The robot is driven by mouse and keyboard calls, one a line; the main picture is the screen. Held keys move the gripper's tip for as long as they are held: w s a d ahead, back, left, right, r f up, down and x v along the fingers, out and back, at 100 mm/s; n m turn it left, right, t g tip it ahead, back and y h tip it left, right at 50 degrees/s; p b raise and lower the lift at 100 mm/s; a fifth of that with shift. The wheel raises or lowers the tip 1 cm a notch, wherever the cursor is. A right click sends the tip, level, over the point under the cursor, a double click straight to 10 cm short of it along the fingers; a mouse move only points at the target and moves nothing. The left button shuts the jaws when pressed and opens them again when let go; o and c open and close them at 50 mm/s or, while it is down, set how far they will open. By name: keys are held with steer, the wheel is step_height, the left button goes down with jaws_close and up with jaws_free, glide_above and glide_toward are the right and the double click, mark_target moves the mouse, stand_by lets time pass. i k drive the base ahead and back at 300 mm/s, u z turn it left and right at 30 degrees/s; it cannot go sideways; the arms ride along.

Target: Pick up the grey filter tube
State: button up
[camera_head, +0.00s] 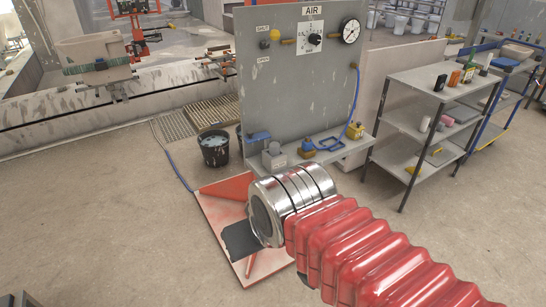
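I cannot pick out the grey filter tube with certainty. A small grey block-like part with a round top (274,156) stands on the ledge at the foot of the grey air panel. My arm reaches in from the lower right in a red ribbed sleeve and ends in a shiny metal cylinder. A dark flat shape (241,240) at the far end of that cylinder may be part of my gripper. Its fingers cannot be made out, nor whether it holds anything. The arm's end hangs in front of a red and white floor board and hides part of it.
The grey air panel (285,85) carries a gauge (350,30) and a blue hose. Blue and yellow parts (306,147) sit on its ledge. A black bucket (214,148) stands left of it. A grey shelf rack (425,85) stands right. The floor at left is clear.

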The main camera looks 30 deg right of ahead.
mark_target(274, 147)
steer(key=z, duration=0.05)
steer(key=i, duration=1)
steer(key=u, duration=0.05)
